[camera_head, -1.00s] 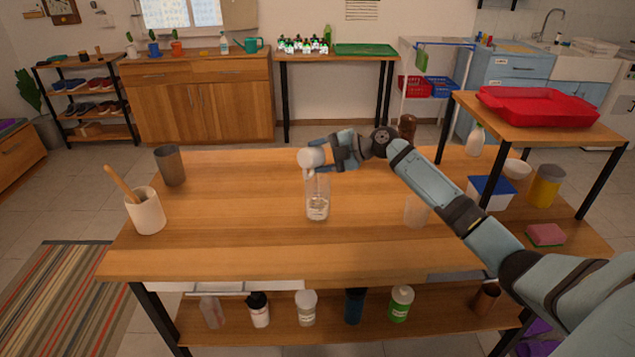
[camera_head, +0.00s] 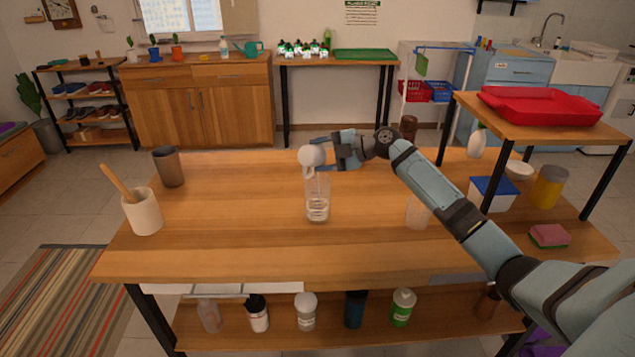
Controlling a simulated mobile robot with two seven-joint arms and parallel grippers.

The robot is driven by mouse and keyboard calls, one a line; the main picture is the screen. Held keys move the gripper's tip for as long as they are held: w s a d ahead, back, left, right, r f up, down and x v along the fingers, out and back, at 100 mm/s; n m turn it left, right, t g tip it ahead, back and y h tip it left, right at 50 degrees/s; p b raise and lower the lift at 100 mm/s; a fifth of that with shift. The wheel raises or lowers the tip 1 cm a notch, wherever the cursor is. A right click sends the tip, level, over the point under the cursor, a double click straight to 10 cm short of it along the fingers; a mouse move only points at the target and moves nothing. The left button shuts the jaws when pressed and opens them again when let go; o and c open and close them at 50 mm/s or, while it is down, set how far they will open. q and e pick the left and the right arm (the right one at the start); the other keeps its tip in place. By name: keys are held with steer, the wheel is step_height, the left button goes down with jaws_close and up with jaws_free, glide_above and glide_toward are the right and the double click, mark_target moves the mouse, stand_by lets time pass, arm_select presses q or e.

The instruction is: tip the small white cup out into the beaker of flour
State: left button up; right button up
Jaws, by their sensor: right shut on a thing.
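The small white cup (camera_head: 311,156) is held over the table, tilted, just above the mouth of a clear beaker. My right gripper (camera_head: 328,155) is shut on the cup, coming from its right side. The beaker (camera_head: 317,203) stands upright near the middle of the table, with whitish contents low in it. A pale streak shows between the cup and the beaker's mouth; I cannot tell whether it is falling powder. The inside of the cup is hidden. My left gripper is not in view.
On the wooden table (camera_head: 240,225), a white crock (camera_head: 143,214) with a wooden tool and a grey tumbler (camera_head: 169,167) stand at left. A translucent cup (camera_head: 418,213) is right of the beaker, under my arm. A brown mill (camera_head: 408,127) stands at the back.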

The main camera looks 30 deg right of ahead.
arm_select(q)
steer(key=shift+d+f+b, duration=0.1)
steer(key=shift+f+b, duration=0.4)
steer(key=shift+b, duration=0.05)
arm_select(e)
steer(key=shift+d, duration=0.1)
arm_select(q)
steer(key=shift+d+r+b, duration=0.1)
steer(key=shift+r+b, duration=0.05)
steer(key=shift+b, duration=0.3)
arm_select(e)
steer(key=shift+m+y, duration=0.3)
steer(key=shift+m, duration=0.1)
steer(key=shift+w+d, duration=0.1)
